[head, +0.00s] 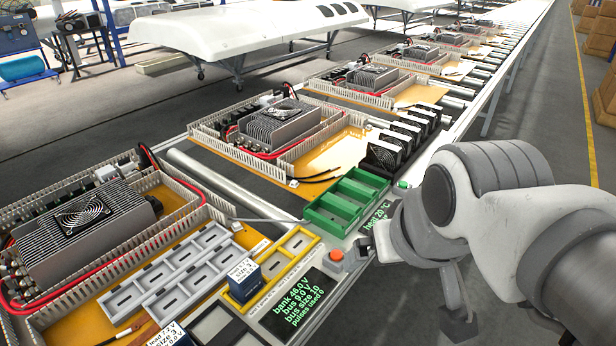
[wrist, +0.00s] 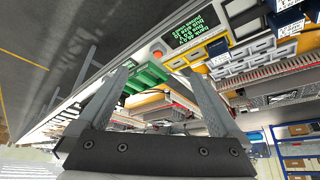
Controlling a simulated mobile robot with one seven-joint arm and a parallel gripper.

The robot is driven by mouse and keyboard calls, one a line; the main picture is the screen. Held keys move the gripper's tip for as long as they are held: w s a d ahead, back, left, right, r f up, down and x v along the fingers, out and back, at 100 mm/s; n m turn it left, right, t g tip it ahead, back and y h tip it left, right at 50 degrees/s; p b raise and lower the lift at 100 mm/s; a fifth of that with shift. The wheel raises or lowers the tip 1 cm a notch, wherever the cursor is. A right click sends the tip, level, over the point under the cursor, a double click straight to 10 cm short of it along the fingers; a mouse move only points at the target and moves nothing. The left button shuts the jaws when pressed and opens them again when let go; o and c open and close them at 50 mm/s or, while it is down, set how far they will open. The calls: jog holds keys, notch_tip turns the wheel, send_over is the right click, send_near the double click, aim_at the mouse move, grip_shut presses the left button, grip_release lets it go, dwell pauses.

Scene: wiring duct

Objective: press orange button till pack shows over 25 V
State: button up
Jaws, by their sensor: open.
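The orange button (head: 335,255) sits on a grey base at the duct's near right edge; it also shows in the wrist view (wrist: 157,53), beyond my fingertips. Beside it a dark display (head: 297,300) reads in green: bank 46.0 V, bus 9.0 V, bus size 10, pulses used 0. A blue and white pack (head: 245,278) marked size 3 stands in the yellow tray (head: 300,243). Another pack (head: 172,336) is cut off at the bottom edge. My gripper (head: 374,243) is just right of the button, apart from it. Its fingers (wrist: 156,71) are spread and empty.
A green tray (head: 347,203) lies behind the button, with a small display (head: 377,218) reading heat 20 °C. Grey trays (head: 175,275) and a finned unit with a fan (head: 85,225) lie left.

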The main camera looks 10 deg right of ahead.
jog(key=shift+f, duration=0.45)
